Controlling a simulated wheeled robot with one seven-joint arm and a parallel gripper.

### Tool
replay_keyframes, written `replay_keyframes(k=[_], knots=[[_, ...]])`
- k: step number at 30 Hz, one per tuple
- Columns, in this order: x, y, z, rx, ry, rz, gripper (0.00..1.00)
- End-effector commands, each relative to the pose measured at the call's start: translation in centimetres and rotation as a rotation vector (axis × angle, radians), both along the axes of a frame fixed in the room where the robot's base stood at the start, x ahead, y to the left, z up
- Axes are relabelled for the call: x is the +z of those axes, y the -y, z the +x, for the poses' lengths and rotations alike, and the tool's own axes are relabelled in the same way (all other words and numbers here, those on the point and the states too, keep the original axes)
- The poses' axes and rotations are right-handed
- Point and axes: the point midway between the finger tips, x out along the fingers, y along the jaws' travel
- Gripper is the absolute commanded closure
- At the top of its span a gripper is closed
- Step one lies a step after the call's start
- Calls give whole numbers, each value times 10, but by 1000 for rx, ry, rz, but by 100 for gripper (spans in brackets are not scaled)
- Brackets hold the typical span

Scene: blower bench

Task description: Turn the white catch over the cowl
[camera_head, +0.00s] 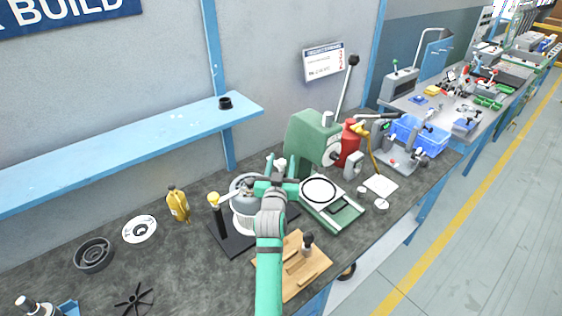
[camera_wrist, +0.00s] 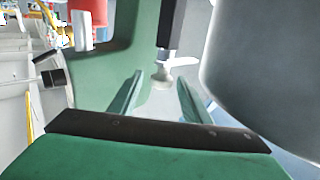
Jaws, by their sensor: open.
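The cowl (camera_head: 244,218) is a grey rounded housing on a dark base plate (camera_head: 232,242), partly hidden behind my arm in the head view. Its smooth grey side (camera_wrist: 265,60) fills the right of the wrist view. A small white piece, which looks like the catch (camera_wrist: 180,63), shows beside it at the foot of a dark upright part. My gripper (camera_head: 280,168) is above and behind the cowl's right side. In the wrist view my gripper (camera_wrist: 160,98) is open, its two teal fingers apart. The white piece is beyond the fingertips; no contact shows.
A green press (camera_head: 308,140) stands close on the far side of my gripper, with a red bottle (camera_head: 348,143) beyond it. A black post with a yellow knob (camera_head: 214,199) stands left of the cowl. A green scale (camera_head: 345,216) and a wooden board (camera_head: 312,264) lie nearby.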

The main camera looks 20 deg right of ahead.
Motion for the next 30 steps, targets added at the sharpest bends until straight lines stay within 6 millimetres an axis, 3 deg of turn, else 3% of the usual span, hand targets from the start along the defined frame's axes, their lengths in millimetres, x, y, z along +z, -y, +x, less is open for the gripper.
replay_keyframes(k=[11,17,30], knots=[[0,-2,7,6,-1,0,56],[0,-2,7,6,0,-1,99],[0,5,5,34,0,0,100]])
